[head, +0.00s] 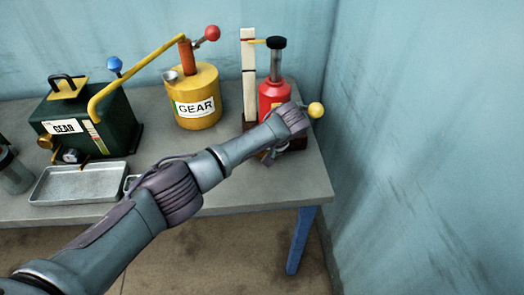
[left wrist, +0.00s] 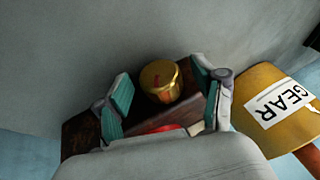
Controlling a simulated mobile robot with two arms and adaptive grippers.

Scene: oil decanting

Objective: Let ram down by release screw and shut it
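The red jack (head: 274,92) stands on a dark base at the right end of the table. Its ram (head: 277,62) is raised, with a black top. In the left wrist view the release screw (left wrist: 160,82) is a round brass knob with a red mark on its face. My left gripper (head: 268,156) is low in front of the jack, mostly hidden by my arm in the head view. In the wrist view its two fingers are spread on either side of the brass knob, with gaps visible. My right gripper is not in view.
A white upright scale (head: 249,75) with a yellow pointer stands beside the jack. A yellow ball (head: 316,110) shows right of my wrist. A yellow GEAR can (head: 204,88), a green GEAR box (head: 85,120) and a metal tray (head: 80,184) stand left. A wall is close right.

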